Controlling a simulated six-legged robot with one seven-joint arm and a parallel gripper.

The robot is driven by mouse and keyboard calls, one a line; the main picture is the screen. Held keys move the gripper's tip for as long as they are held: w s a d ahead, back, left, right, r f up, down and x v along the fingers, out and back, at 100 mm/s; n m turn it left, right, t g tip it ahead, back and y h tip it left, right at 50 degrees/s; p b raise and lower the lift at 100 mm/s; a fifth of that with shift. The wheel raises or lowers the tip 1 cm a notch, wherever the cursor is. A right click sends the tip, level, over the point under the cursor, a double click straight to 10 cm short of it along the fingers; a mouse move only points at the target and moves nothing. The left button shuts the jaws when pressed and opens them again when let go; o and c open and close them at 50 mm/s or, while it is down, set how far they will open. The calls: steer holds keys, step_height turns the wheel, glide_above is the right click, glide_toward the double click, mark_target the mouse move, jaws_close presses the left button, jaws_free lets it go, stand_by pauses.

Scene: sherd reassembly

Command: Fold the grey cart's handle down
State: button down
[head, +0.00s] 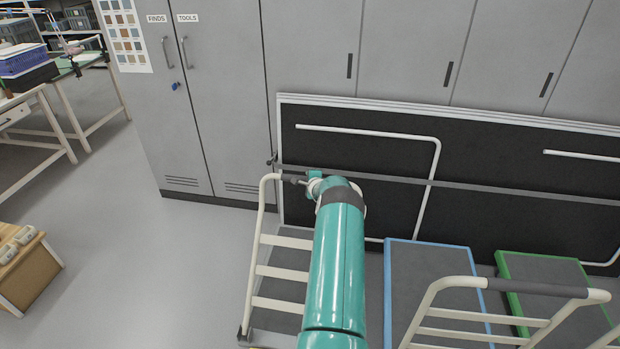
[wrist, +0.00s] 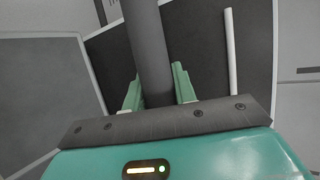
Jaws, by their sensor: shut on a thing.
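The cream tube handle (head: 262,215) with cross slats stands up from a cart at the lower middle, left of my arm. A dark grip sleeve (head: 289,179) covers its top bar. My gripper (head: 301,182) is at that top bar, and my teal arm hides the handle's right side. In the wrist view the grey sleeve (wrist: 150,50) runs between the two green fingers of my gripper (wrist: 160,90), which are shut on it.
A blue-edged cart (head: 398,275) and a green-edged cart (head: 520,262) stand to the right, with another cream handle (head: 433,303) in front.

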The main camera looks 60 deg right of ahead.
steer(key=shift+s+a, duration=0.25)
steer(key=shift+a, duration=0.05)
steer(key=shift+w+d+f, duration=0.1)
steer(key=shift+d+f, duration=0.05)
steer(key=shift+f, duration=0.25)
